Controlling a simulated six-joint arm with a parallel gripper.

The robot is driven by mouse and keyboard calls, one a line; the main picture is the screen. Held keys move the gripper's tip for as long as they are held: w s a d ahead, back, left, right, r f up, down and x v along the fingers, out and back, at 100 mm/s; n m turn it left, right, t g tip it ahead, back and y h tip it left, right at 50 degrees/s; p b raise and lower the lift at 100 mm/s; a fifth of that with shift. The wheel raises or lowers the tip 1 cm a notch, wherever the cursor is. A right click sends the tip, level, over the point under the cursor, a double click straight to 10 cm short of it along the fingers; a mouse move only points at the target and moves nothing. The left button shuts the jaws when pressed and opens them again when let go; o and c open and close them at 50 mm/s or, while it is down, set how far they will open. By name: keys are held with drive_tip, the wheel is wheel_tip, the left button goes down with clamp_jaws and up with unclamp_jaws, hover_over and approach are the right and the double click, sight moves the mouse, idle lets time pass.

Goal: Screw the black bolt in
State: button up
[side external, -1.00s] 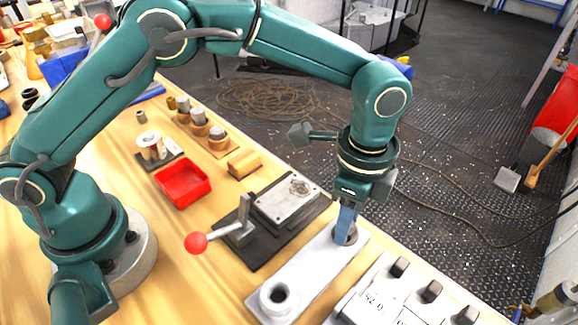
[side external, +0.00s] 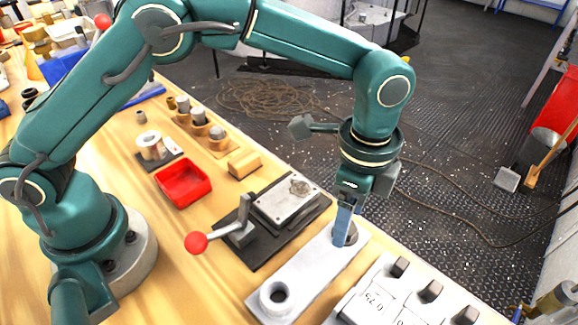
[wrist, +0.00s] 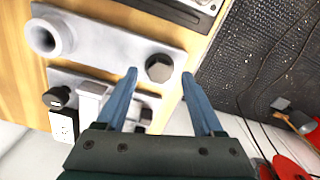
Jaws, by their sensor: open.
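A pale grey plate (side external: 310,268) lies on the bench with a round raised hole (side external: 278,295) at its near end. The black bolt (side external: 352,236) is at the plate's far end, partly hidden by a finger in the side view. In the wrist view its dark hexagonal head (wrist: 159,68) shows in the plate, near the right edge. My gripper (side external: 345,237) points down over the bolt. In the wrist view my gripper (wrist: 159,74) is open, with one blue finger on each side of the head and gaps visible.
A black fixture with a metal plate (side external: 287,198) and a red-knobbed lever (side external: 197,242) stands beside the grey plate. A light box with black knobs (side external: 400,300) is on the other side. A red tray (side external: 183,183) and wooden block (side external: 245,163) lie farther left.

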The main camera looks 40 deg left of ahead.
wheel_tip(320, 180, up, 4)
drive_tip(key=shift+r, duration=0.1)
idle(0.4)
drive_tip(key=s+a+r+n+t+h, duration=0.15)
drive_tip(key=a+r+n+t, duration=0.35)
drive_tip(key=a+r, duration=0.85)
drive_tip(key=s+a+f+n, duration=0.3)
drive_tip(key=s+n, duration=0.2)
drive_tip(key=s+a+f+n+y, duration=0.1)
drive_tip(key=s+a+f+n, duration=0.2)
drive_tip(key=s+n, duration=0.2)
drive_tip(key=shift+s+t, duration=0.3)
drive_tip(key=shift+s, duration=0.45)
